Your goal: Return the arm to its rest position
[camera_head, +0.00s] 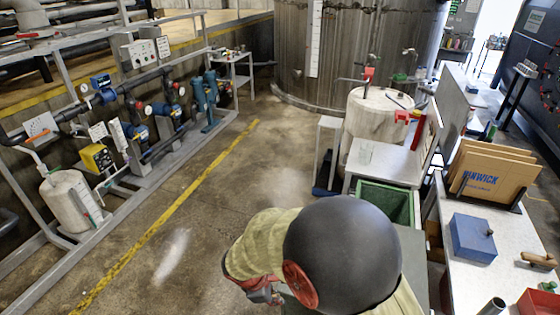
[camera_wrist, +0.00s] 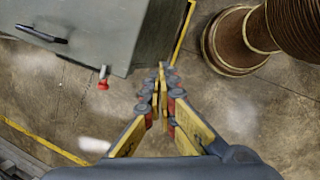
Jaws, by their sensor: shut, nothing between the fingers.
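My gripper (camera_wrist: 163,72) shows in the wrist view with its yellow and grey fingers together and nothing between them. It points over bare concrete floor, close to the right edge of a grey-green cabinet (camera_wrist: 85,25). The cabinet has a black handle (camera_wrist: 42,34) and a red knob (camera_wrist: 103,80) at its lower edge. The fingers appear apart from the cabinet. In the head view my arm, with an olive sleeve and a dark round cover, fills the bottom middle. My fingertips cannot be made out there.
A green bin (camera_head: 384,202) and a white-topped table (camera_head: 385,165) stand right of centre. A bench (camera_head: 478,270) at right holds a blue box (camera_head: 473,238) and cardboard (camera_head: 493,172). Piping with blue pumps (camera_head: 205,90) lines the left. Open floor (camera_head: 200,210) lies between.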

